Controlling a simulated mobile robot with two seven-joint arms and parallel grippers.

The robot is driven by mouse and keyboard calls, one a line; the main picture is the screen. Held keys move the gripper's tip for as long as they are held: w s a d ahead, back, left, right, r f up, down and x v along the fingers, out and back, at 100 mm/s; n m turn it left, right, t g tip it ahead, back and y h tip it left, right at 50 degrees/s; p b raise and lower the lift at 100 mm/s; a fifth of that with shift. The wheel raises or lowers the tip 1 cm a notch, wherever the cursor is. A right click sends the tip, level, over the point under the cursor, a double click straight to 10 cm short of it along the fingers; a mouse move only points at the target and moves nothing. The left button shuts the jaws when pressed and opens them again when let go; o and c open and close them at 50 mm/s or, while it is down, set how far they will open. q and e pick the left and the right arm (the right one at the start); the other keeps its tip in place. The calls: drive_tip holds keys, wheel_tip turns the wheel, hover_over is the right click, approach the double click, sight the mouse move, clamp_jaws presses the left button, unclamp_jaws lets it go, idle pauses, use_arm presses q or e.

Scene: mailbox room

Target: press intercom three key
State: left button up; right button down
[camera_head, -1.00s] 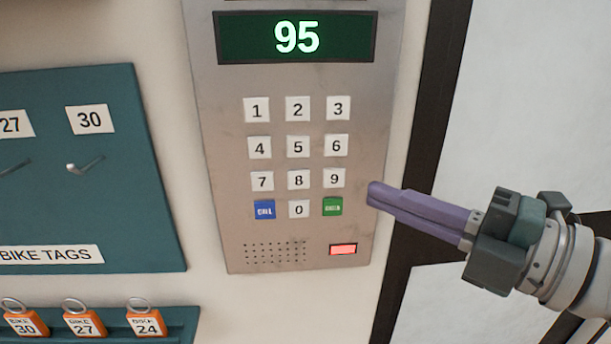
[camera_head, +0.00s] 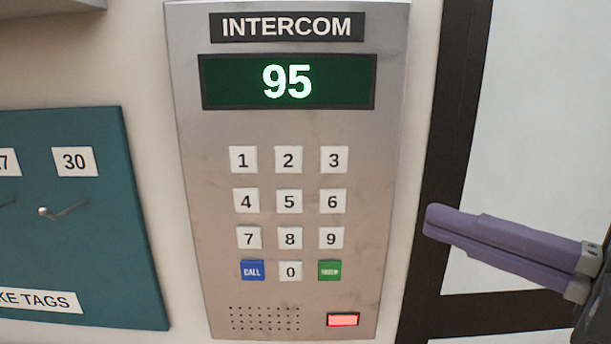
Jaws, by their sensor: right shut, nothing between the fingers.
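The intercom (camera_head: 390,130) is a grey metal panel on the wall, with a green display (camera_head: 287,82) that reads 95. Its white three key (camera_head: 334,160) is at the right end of the top key row, above the 6 key (camera_head: 332,201). My right gripper (camera_head: 432,222) has purple fingers, shut and empty. It points left, to the right of the panel, lower than the three key and about level with the 6 and 9 rows. It appears apart from the keys and covers none of them. My left gripper is not in view.
A blue CALL key (camera_head: 252,271) and a green key (camera_head: 330,271) flank the 0 key. A red lit button (camera_head: 343,320) sits below. A teal bike tag board (camera_head: 90,240) with hooks hangs at left. A dark frame (camera_head: 450,130) stands right of the panel.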

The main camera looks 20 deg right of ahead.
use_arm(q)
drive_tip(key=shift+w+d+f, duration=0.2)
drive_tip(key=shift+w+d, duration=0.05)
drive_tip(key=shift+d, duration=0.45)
use_arm(e)
drive_tip(key=shift+s+d+r, duration=0.25)
drive_tip(key=shift+r, duration=0.3)
drive_tip(key=shift+w+a, duration=0.1)
drive_tip(key=p, duration=0.3)
approach(324, 161)
drive_tip(key=x, duration=0.4)
drive_tip(key=shift+w+a+r, duration=0.1)
drive_tip(key=shift+a, duration=0.45)
drive_tip(key=shift+w+d, duration=0.15)
drive_tip(key=shift+w, duration=0.45)
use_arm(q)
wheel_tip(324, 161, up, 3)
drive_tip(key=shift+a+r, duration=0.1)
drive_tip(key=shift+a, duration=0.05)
